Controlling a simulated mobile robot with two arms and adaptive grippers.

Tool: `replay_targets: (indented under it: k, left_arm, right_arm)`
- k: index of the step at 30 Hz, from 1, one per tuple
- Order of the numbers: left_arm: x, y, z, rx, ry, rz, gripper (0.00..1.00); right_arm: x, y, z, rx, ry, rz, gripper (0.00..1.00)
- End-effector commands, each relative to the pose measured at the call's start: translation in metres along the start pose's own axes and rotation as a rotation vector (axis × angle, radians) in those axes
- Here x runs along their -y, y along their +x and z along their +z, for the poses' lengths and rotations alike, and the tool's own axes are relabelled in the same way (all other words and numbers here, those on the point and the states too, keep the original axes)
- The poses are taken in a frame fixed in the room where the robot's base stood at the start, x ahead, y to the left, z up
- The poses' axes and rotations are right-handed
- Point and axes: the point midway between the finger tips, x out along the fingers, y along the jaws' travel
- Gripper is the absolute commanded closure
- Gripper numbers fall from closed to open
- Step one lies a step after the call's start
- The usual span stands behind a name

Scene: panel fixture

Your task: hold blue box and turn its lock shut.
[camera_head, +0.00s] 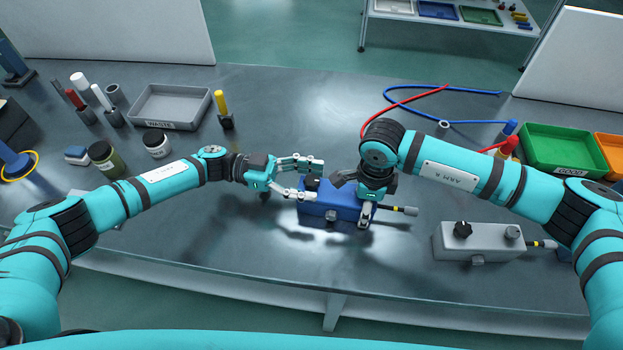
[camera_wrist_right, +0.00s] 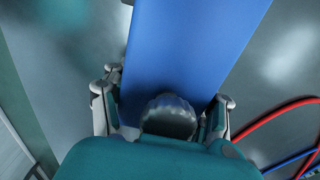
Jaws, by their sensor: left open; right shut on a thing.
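The blue box (camera_head: 336,205) sits on the bench at the front middle, with a cable stub at its right end. My right gripper (camera_head: 362,200) comes down over its right part and is shut on it. In the right wrist view the blue box (camera_wrist_right: 185,60) runs between the fingers, with a ribbed grey knob (camera_wrist_right: 168,117) close to the palm. My left gripper (camera_head: 313,181) is open at the box's left end. A dark knob (camera_head: 310,183) on the box shows between its fingers; contact cannot be told. The lock's setting cannot be made out.
A grey box with knobs (camera_head: 478,243) stands to the right. A grey waste tray (camera_head: 172,106), a yellow-topped peg (camera_head: 221,104) and jars (camera_head: 156,143) are at the left. A green bin (camera_head: 563,147) and red and blue cables (camera_head: 405,100) lie at the back right. The bench's front edge is close.

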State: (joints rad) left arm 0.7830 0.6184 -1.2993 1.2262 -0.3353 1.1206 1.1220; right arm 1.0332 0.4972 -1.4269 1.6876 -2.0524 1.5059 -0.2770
Motion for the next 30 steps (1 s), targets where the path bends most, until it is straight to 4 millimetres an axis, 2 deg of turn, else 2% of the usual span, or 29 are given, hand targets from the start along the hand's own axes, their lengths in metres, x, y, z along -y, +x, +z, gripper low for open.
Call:
replay_targets:
  k: [9,15,21,30]
  left_arm:
    - [0.001,-0.065,0.001,0.004,-0.002,-0.006,0.45]
    - [0.001,-0.099,0.001,0.003,-0.002,-0.004,0.45]
    - [0.000,-0.113,0.001,0.003,-0.001,-0.003,0.45]
    - [0.000,-0.114,0.001,0.003,-0.001,-0.002,0.45]
  right_arm:
    - [-0.001,0.001,0.001,0.000,-0.003,0.002,0.95]
    - [-0.001,0.001,0.001,0.000,-0.003,0.002,0.95]
    - [-0.001,0.001,0.001,0.000,-0.003,0.002,0.95]
    - [-0.001,0.000,0.001,0.000,-0.003,0.002,0.95]
